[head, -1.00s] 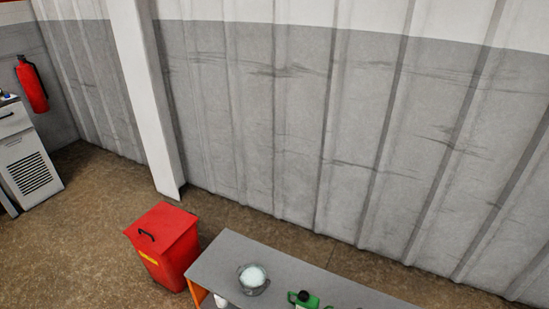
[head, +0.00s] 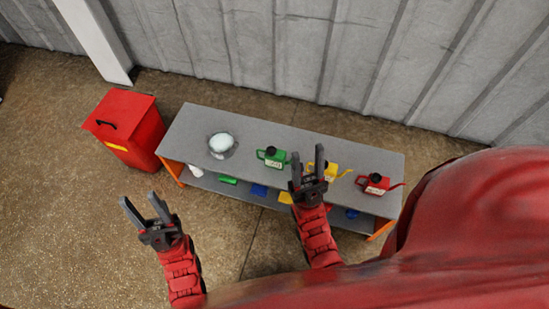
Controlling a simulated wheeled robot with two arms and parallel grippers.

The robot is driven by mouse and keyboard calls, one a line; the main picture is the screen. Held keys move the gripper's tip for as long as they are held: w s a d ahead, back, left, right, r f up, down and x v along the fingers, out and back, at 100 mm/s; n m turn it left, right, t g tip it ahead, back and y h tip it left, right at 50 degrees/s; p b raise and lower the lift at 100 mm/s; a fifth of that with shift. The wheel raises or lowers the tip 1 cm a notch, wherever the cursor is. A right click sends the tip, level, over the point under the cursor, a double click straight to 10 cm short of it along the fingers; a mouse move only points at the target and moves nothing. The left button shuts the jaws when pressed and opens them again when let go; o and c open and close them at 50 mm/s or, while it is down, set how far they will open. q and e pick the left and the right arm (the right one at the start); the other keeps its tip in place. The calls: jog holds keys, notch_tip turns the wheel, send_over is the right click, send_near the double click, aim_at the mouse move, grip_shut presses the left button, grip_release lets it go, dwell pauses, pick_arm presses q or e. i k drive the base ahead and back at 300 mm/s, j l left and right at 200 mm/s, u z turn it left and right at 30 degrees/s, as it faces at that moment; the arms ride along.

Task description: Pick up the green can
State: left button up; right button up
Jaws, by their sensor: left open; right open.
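The green can (head: 272,157), with a black cap and a spout, stands upright on the grey top of the table (head: 190,125), near its middle. My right gripper (head: 307,163) is open and shows just right of the green can, in front of the yellow can; I see nothing between its fingers. My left gripper (head: 144,207) is open and empty, over the floor to the left of the table's front. Neither gripper visibly touches the green can.
A yellow can (head: 330,172), partly hidden by my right gripper, and a red can (head: 376,184) stand right of the green can. A bowl with white contents (head: 222,144) is on its left. A lower shelf holds several items. A red bin (head: 127,127) stands left of the table.

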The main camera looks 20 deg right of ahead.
aim_at(274, 158)
jog(key=i+j, duration=0.2)
jog(key=i, duration=0.25)
jog(key=i+j+z, duration=0.15)
jog(key=i, duration=0.35)
jog(key=j+z, duration=0.1)
jog(key=z, duration=1.4)
